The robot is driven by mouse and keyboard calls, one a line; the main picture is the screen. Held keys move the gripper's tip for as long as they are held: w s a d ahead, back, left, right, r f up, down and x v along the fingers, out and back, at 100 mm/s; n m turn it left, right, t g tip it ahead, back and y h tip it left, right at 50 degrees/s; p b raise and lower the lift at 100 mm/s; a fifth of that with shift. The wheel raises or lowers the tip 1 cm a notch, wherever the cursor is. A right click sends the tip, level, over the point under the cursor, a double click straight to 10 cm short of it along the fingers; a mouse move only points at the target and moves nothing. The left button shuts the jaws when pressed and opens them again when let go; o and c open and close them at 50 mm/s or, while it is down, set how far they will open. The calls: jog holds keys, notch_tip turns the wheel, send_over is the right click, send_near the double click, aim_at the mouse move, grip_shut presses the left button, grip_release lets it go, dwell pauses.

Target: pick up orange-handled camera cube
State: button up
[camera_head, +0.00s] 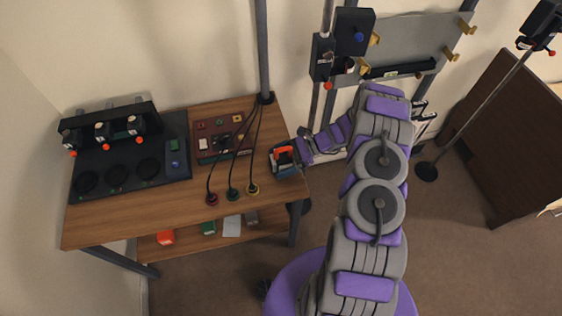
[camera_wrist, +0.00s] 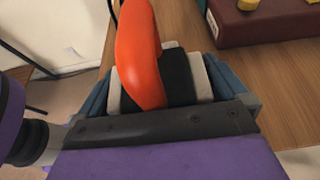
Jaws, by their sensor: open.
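The orange-handled camera cube shows in the wrist view as a thick orange handle (camera_wrist: 140,55) on a dark body (camera_wrist: 178,75), right in front of my gripper. In the head view its orange handle (camera_head: 283,155) is at the right end of the wooden table. My gripper (camera_head: 284,160) reaches in from the right, at the cube. In the wrist view my gripper (camera_wrist: 160,95) has its jaws apart, with pale pads on both sides of the dark body. Whether the pads touch it cannot be told. The cube's lower part is hidden by the gripper.
On the wooden table (camera_head: 130,225) are a dark red box (camera_head: 222,138), cables ending in coloured plugs (camera_head: 232,194), and a black mat (camera_head: 150,178) with a lens rack. A grey pole (camera_head: 263,50) rises at the table's back edge. The table's front left is clear.

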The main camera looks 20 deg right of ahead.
jog(key=shift+d, duration=0.65)
jog(key=c, duration=0.3)
jog(key=shift+d, duration=0.2)
jog(key=c, duration=0.3)
jog(key=shift+a, duration=0.55)
jog(key=c, duration=0.5)
jog(key=shift+c, duration=0.2)
jog(key=shift+d, duration=0.15)
